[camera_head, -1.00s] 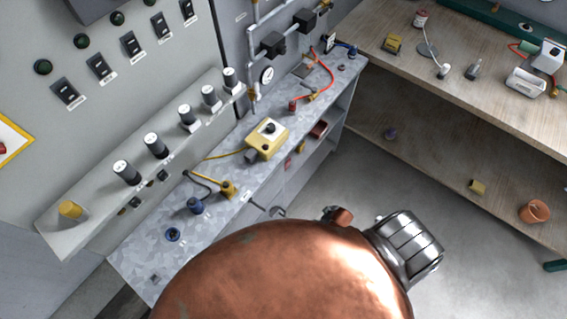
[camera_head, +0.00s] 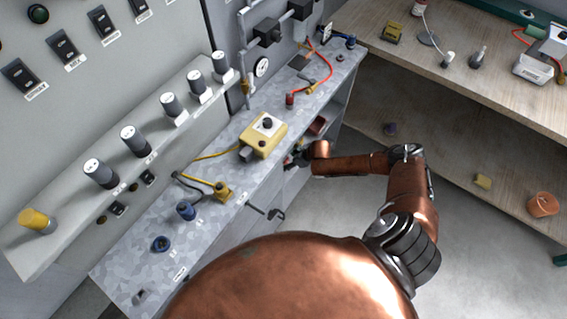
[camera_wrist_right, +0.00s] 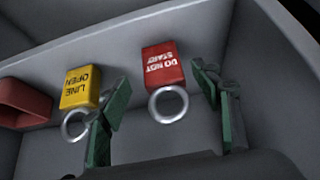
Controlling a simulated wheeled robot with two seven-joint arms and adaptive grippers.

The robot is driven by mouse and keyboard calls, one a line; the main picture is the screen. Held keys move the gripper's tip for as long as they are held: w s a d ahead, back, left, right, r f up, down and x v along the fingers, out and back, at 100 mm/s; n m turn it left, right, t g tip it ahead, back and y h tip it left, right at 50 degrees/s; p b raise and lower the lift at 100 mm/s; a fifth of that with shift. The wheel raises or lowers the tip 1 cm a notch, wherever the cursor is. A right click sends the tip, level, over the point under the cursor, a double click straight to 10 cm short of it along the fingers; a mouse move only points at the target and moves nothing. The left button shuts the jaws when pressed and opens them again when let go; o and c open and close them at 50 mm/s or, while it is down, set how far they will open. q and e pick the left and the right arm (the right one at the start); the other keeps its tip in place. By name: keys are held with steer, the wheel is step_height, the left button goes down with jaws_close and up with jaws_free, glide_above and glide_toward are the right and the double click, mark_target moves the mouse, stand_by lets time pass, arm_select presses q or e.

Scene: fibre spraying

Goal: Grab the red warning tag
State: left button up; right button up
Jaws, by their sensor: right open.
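The red warning tag (camera_wrist_right: 163,66) reads "DO NOT START" and has a metal ring (camera_wrist_right: 168,104) at its near end. In the right wrist view it lies inside a grey compartment (camera_wrist_right: 160,147). My right gripper (camera_wrist_right: 161,82) is open, with one green-padded finger on each side of the tag and ring, and gaps on both sides. In the head view the right gripper (camera_head: 297,158) reaches the open front under the grey bench, and the tag cannot be made out there. My left gripper is in neither view.
A yellow "LINE OPEN" tag (camera_wrist_right: 80,88) with a ring lies close by the left finger. A red container (camera_wrist_right: 25,103) is further left. Above, the bench (camera_head: 225,215) carries a yellow box (camera_head: 263,136). A wooden shelf unit (camera_head: 470,90) stands at right.

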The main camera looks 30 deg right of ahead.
mark_target(286, 161)
steer(key=b+x, duration=0.1)
steer(key=x, duration=0.3)
steer(key=shift+w+a, duration=0.25)
steer(key=c, duration=1.3)
